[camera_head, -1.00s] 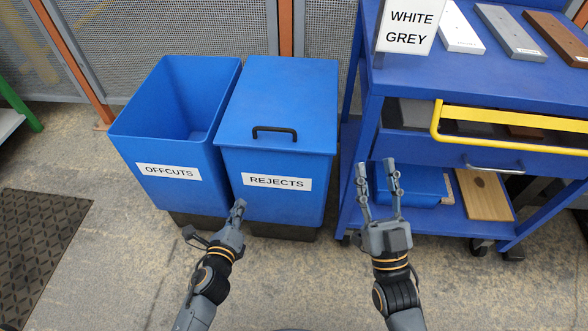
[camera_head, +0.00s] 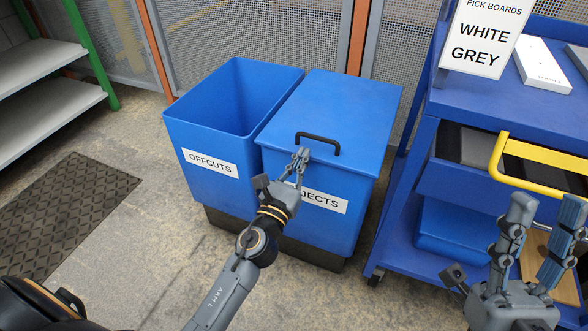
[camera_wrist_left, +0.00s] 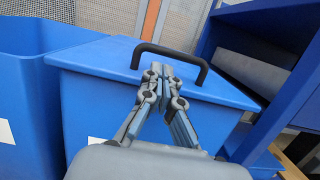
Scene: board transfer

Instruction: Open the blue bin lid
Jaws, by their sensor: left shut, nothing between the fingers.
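The blue rejects bin (camera_head: 320,226) stands with its flat blue lid (camera_head: 345,108) down. A black bar handle (camera_head: 327,138) sits at the lid's front edge; it also shows in the left wrist view (camera_wrist_left: 176,50). My left gripper (camera_head: 301,153) is shut and empty, its fingertips just in front of the handle's left part. In the left wrist view its fingertips (camera_wrist_left: 162,68) overlap the handle opening; I cannot tell whether they touch it. My right gripper (camera_head: 547,205) is open and empty at the lower right, in front of the blue cart.
An open blue offcuts bin (camera_head: 190,120) stands directly left of the rejects bin. A blue cart (camera_head: 418,150) with a yellow drawer handle (camera_head: 497,150) stands to the right. A mesh fence (camera_head: 210,40) is behind the bins. The floor at front left is clear apart from a dark mat (camera_head: 75,200).

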